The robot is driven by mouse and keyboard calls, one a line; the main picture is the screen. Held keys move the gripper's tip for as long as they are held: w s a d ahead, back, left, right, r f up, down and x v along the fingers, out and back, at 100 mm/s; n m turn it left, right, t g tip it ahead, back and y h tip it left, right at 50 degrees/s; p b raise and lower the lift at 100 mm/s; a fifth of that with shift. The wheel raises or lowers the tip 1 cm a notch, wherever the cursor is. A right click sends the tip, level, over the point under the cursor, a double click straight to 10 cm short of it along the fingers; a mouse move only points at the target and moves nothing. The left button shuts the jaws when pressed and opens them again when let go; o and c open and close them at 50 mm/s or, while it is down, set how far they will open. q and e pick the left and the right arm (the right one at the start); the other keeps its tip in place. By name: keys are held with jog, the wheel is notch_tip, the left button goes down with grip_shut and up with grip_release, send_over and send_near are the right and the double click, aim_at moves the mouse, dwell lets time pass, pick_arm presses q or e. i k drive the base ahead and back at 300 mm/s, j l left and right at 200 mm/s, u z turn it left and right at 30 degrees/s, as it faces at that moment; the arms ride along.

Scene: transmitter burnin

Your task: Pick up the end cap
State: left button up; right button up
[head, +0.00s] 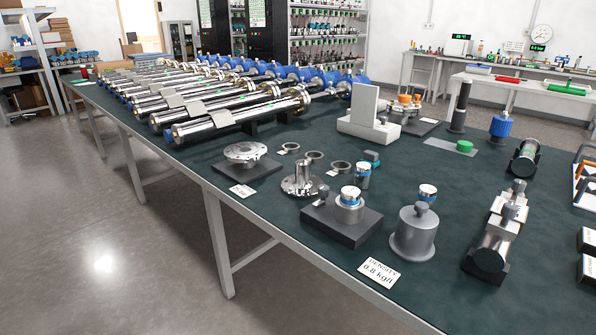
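A small round green cap (464,146) lies on a grey plate (453,150) toward the right rear of the dark green bench top. It is the thing here that looks most like an end cap, but no label confirms this. Nothing touches it from above. A dark upright cylinder (459,112) stands behind it. Neither of my grippers is in view.
The bench (300,248) carries several long metal tubes with blue heads (240,112) at the left. A grey weight with a knob (412,234), a flange (301,185) and a dark block (340,226) stand in front. The bench around the cap is fairly clear.

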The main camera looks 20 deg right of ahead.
aim_at(412, 238)
jog(key=z, duration=1.45)
jog(key=i+j+z, duration=0.25)
jog(key=k+j, duration=0.05)
jog(key=j, duration=0.05)
